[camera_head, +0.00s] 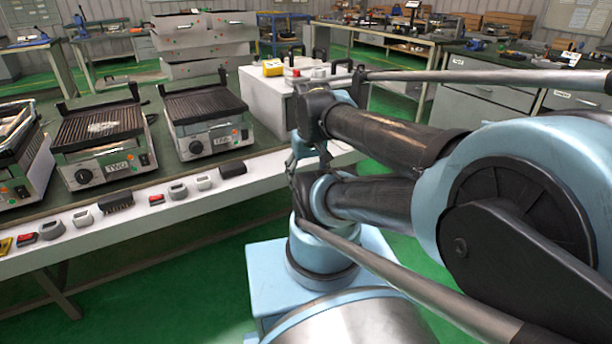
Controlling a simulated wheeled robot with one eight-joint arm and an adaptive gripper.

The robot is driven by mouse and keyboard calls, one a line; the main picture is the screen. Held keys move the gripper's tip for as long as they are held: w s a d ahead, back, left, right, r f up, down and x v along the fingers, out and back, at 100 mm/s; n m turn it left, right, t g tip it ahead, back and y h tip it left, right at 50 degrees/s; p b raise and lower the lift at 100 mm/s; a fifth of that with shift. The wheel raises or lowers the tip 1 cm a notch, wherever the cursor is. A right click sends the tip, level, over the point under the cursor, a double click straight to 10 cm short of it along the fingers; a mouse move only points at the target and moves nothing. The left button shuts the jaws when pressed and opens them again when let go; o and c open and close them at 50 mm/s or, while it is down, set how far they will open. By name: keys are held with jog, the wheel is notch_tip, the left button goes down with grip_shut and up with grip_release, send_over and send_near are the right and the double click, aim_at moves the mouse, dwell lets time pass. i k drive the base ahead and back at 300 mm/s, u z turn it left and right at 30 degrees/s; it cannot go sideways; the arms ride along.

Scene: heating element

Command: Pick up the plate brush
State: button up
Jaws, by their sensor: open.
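A dark brush-like piece with a bristled lower edge (116,201) lies on the pale front ledge of the left workbench, in front of the grill marked TWO. It looks like the plate brush, but it is small in view. A plain black piece (233,169) lies farther right on the same ledge. My gripper (308,158) is near the right end of this bench, well to the right of the brush. It is open, with nothing seen in it, and is partly hidden by my arm.
Grills marked TWO (98,136) and ONE (203,112) stand behind the ledge. Several small red, grey and white pieces (178,190) lie beside the brush. A white box (262,98) stands at the bench's right end. Green floor (170,290) in front is clear.

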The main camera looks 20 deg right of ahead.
aim_at(113, 201)
jog(key=u, duration=1.45)
